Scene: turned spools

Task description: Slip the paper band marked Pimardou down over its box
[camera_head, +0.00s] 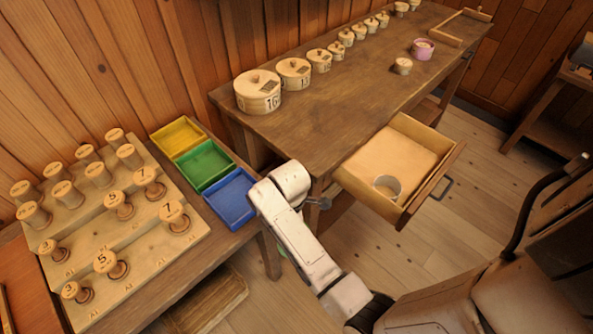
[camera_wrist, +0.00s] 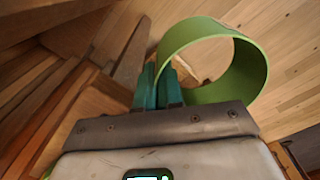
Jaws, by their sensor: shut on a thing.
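A green paper band (camera_wrist: 262,68), an open ring, is in my gripper (camera_wrist: 159,78) in the wrist view. The teal fingers are shut on its near wall, and the ring extends to the right. No writing can be read on it. In the head view, a small green sliver shows below the bench edge beside my arm; the rest of the gripper is hidden. Round wooden lidded boxes stand in a row along the back of the bench, the largest (camera_head: 258,93) nearest. Their names are too small to read, so I cannot tell which is Pimardou's.
A pink-banded box (camera_head: 423,49) and a small bare box (camera_head: 403,66) stand on the bench (camera_head: 335,105). The open drawer (camera_head: 410,133) juts out, holding a pale ring (camera_head: 386,187). Left are a spool board (camera_head: 150,240) and yellow, green and blue trays (camera_head: 230,198).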

